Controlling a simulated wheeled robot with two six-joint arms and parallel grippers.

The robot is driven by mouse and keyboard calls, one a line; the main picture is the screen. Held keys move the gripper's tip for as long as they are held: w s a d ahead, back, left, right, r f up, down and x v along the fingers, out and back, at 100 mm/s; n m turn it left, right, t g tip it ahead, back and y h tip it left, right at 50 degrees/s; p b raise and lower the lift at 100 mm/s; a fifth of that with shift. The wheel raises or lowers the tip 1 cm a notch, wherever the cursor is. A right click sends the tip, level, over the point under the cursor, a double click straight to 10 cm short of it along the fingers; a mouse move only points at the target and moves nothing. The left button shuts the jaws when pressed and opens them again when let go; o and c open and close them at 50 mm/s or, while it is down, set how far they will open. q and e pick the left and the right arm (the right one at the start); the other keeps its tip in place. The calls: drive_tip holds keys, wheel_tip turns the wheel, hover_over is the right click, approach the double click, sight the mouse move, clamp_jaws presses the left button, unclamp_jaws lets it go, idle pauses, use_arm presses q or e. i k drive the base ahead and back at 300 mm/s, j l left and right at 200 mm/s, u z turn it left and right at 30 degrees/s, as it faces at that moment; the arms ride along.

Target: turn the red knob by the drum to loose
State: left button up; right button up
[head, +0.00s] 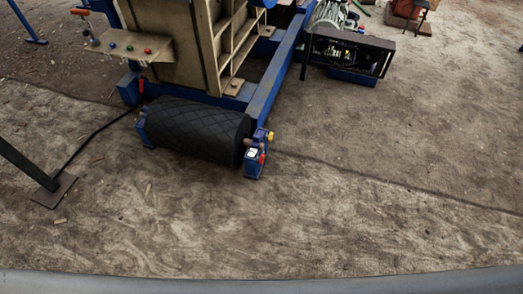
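The black drum (195,128) with a diamond pattern lies low at the front of the blue machine frame. At its right end is a blue bracket (253,165) with a small white label (251,152). A small red part (262,158), which looks like the red knob, sits on the right side of this bracket. A yellow part (269,136) is just above it. The red part is too small to tell which way it is turned. Neither of my grippers is in view.
A panel (130,48) with several coloured buttons stands behind the drum's left end. A black cable (95,133) runs along the ground, and a dark post on a plate (53,190) stands at left. The ground (330,220) in front and right is clear.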

sight(262, 159)
drive_tip(key=i+l+u, duration=0.4)
drive_tip(key=i+l, duration=0.5)
drive_tip(key=l, duration=0.35)
drive_tip(key=i+u, duration=0.05)
